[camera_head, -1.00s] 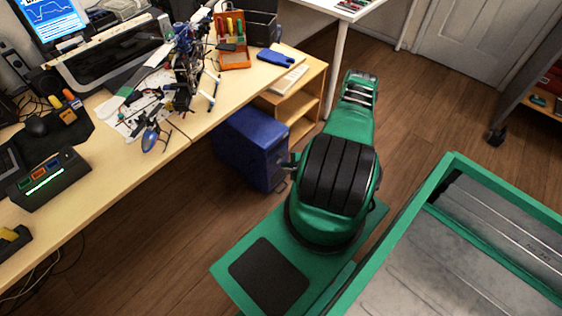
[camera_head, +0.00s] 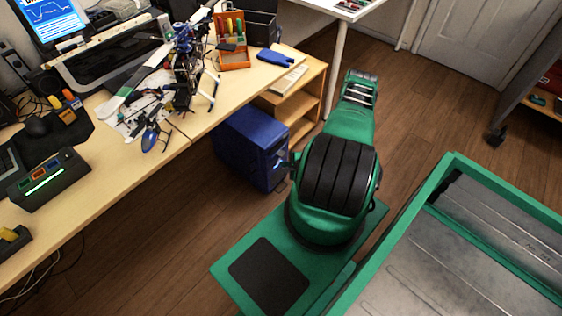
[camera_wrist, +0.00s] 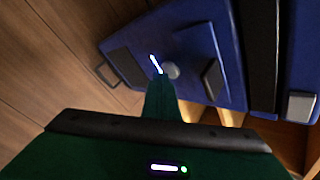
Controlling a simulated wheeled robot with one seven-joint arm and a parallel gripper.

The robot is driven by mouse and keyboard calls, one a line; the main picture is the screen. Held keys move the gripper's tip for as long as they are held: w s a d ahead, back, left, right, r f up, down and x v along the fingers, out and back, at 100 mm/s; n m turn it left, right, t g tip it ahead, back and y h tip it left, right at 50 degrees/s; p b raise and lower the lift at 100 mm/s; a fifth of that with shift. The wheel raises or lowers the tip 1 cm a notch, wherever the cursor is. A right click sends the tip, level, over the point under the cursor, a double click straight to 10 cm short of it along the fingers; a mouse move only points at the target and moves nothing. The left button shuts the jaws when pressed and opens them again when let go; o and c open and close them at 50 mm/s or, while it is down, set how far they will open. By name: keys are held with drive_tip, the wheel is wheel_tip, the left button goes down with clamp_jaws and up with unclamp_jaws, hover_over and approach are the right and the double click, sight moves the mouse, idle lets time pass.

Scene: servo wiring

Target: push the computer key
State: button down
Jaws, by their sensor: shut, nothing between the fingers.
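The blue computer case (camera_head: 245,143) stands on the floor beside the wooden desk. In the wrist view its blue front panel (camera_wrist: 205,45) fills the upper right. A round grey key (camera_wrist: 172,70) sits on this panel, beside a lit bluish-white strip (camera_wrist: 155,63). My gripper (camera_wrist: 161,78) is shut and empty, its tip at the panel right by the key. I cannot tell whether it touches the key. In the head view my gripper is mostly hidden behind my green arm, close to the case's front.
The desk (camera_head: 215,118) holds a model helicopter (camera_head: 182,80), an orange tool box (camera_head: 233,55) and a monitor (camera_head: 50,22). A wooden shelf unit (camera_head: 300,100) stands just behind the case. Open wooden floor (camera_head: 425,110) lies to the right.

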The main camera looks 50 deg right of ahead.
drive_tip(key=shift+s, duration=0.3)
drive_tip(key=s, duration=0.6)
drive_tip(key=shift+d, duration=0.25)
idle(0.4)
